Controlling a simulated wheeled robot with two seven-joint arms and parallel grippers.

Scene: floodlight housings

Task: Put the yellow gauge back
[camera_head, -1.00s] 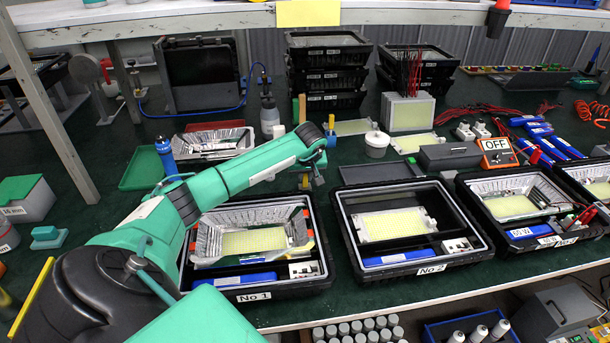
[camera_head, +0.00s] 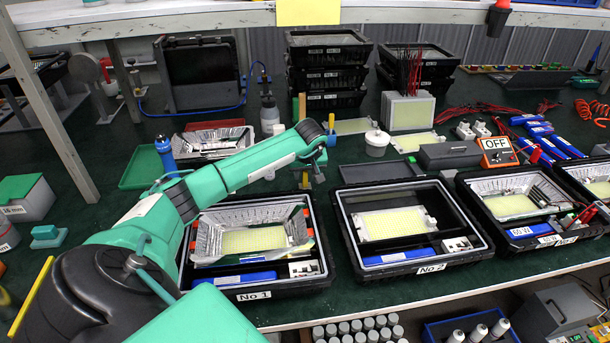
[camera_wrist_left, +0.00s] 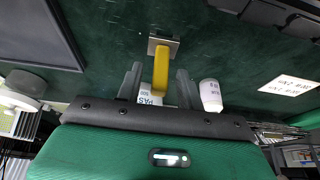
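The yellow gauge (camera_wrist_left: 161,68) shows in the left wrist view as a yellow bar with a square metal piece at its far end. A white label with dark letters (camera_wrist_left: 151,99) shows at its near end. My left gripper (camera_wrist_left: 158,84) has its two grey fingers on either side of the bar, with visible gaps, so it looks open around it. In the head view my left gripper (camera_head: 319,172) points down above the green table, behind the No 1 and No 2 housings; the gauge is hard to make out there. My right gripper is out of view.
The No 1 housing (camera_head: 256,294) and No 2 housing (camera_head: 478,252) stand at the front edge. A white bottle (camera_wrist_left: 211,95) and a printed white label (camera_wrist_left: 291,85) lie near the gripper in the wrist view. A dark flat tray (camera_head: 382,171) is right of the gripper.

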